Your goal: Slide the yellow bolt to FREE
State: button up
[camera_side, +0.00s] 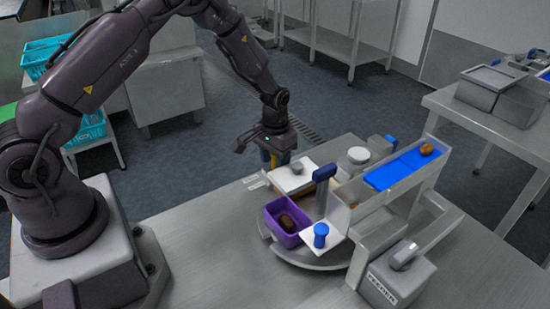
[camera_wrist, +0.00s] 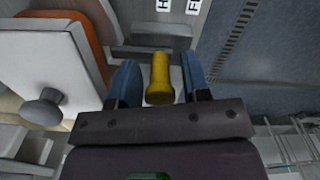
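The yellow bolt (camera_wrist: 160,78) stands between the two blue fingers of my gripper (camera_wrist: 160,88) in the wrist view. A thin gap shows on each side of it, so the gripper looks open around the bolt. In the side view my gripper (camera_side: 272,160) points down at the back left edge of the fixture, and a bit of yellow shows at its fingers. Two white labels, one starting with H (camera_wrist: 163,5) and one starting with F (camera_wrist: 194,6), lie at the top of the wrist view, cut off by the frame. The bolt's foot is hard to see.
A white lid with a grey knob (camera_wrist: 44,107) is close to the left of my gripper. The front left table is clear.

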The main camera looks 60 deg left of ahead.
grip_shut()
jog(key=shift+a, duration=1.8)
jog(key=shift+o, duration=0.2)
grip_release()
jog(key=shift+a, duration=0.1)
jog(key=shift+o, duration=0.4)
jog(key=shift+r, duration=0.15)
notch_tip(320, 180, up, 13)
jog(key=shift+s, duration=0.1)
